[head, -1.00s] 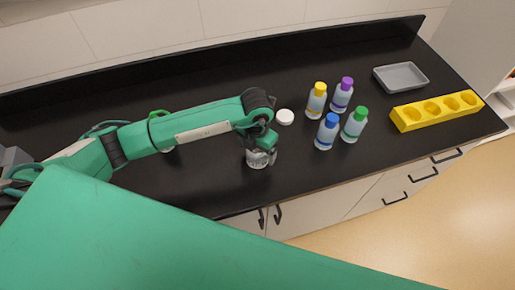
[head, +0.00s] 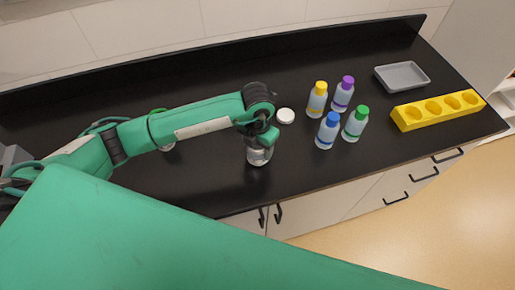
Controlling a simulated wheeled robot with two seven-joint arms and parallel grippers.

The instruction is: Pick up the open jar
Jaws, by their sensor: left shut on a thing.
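The open jar (head: 259,157) is a clear glass jar with a pale label, near the front edge of the black counter, left of the bottles. My left gripper (head: 261,144) is over it from above and shut on its upper part, hiding the mouth. I cannot tell whether the jar's base touches the counter. A white round lid (head: 285,116) lies flat on the counter behind and right of the jar. My right gripper is not in view.
Bottles with yellow (head: 317,100), purple (head: 343,95), blue (head: 327,131) and green (head: 355,124) caps stand right of the jar. A grey tray (head: 402,76) and a yellow rack with holes (head: 438,110) are at the right. Another item (head: 167,146) is partly hidden behind my left arm.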

